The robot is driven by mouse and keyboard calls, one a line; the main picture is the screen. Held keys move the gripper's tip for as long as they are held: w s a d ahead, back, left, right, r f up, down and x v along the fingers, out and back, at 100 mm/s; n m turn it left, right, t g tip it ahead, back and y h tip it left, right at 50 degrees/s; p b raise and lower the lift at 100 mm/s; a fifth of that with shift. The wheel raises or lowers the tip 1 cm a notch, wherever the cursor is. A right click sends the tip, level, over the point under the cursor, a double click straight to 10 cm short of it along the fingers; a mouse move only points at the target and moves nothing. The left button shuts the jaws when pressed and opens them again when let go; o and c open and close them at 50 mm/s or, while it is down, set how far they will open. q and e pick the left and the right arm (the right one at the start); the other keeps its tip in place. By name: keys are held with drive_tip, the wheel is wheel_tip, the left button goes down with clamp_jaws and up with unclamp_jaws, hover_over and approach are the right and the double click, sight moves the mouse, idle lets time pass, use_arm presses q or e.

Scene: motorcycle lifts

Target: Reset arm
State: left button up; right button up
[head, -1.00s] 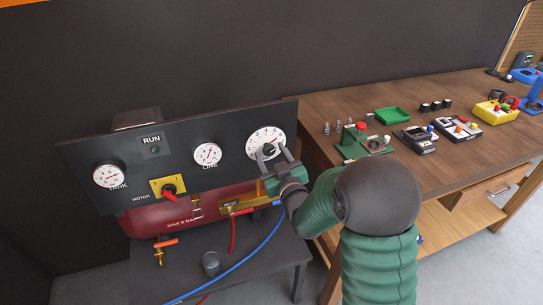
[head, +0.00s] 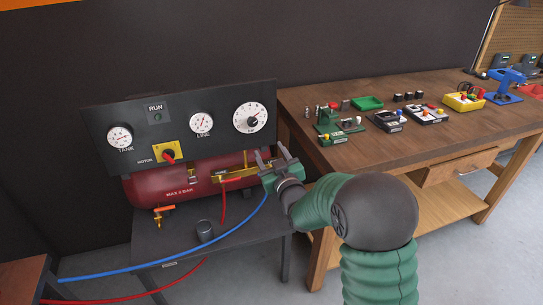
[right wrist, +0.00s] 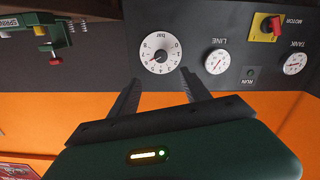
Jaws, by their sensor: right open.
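My right gripper (head: 275,160) is open and empty, in front of the lower right edge of the black gauge panel (head: 100,100). Its green and black arm comes in from the lower right. In the right wrist view its two fingers (right wrist: 160,95) are spread, with the large numbered dial (right wrist: 161,53) beyond them and nothing between them. The same dial (head: 250,117) shows whole in the head view, apart from the fingers. My left gripper is not in view.
The red tank (head: 150,188) stands on a dark table, with a blue hose (head: 230,228) and red hoses below. A wooden workbench (head: 350,155) at right holds a green device (head: 330,122), a green tray (head: 368,102) and several boxes. The wall behind is dark.

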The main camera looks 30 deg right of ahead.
drive_tip(key=s+a+f+g+y+p, duration=0.2)
drive_tip(key=s+a+f+g+p, duration=0.35)
drive_tip(key=s+a+g, duration=0.2)
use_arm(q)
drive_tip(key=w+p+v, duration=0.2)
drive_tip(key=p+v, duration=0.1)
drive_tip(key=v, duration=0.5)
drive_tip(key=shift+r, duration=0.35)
use_arm(e)
drive_tip(key=s+a+f+g, duration=0.1)
drive_tip(key=s+a+g, duration=0.1)
drive_tip(key=s, duration=0.5)
drive_tip(key=s+a+f+g+y, duration=0.1)
drive_tip(key=s+a+f+g, duration=0.1)
drive_tip(key=s, duration=0.5)
drive_tip(key=s+a+f+g, duration=0.2)
drive_tip(key=s+a+g, duration=0.1)
drive_tip(key=s, duration=0.3)
drive_tip(key=shift+s+a+f+y, duration=0.2)
drive_tip(key=shift+s+a+y, duration=0.2)
drive_tip(key=shift+a, duration=0.35)
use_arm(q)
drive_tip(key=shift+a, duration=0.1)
use_arm(e)
drive_tip(key=shift+g, duration=0.25)
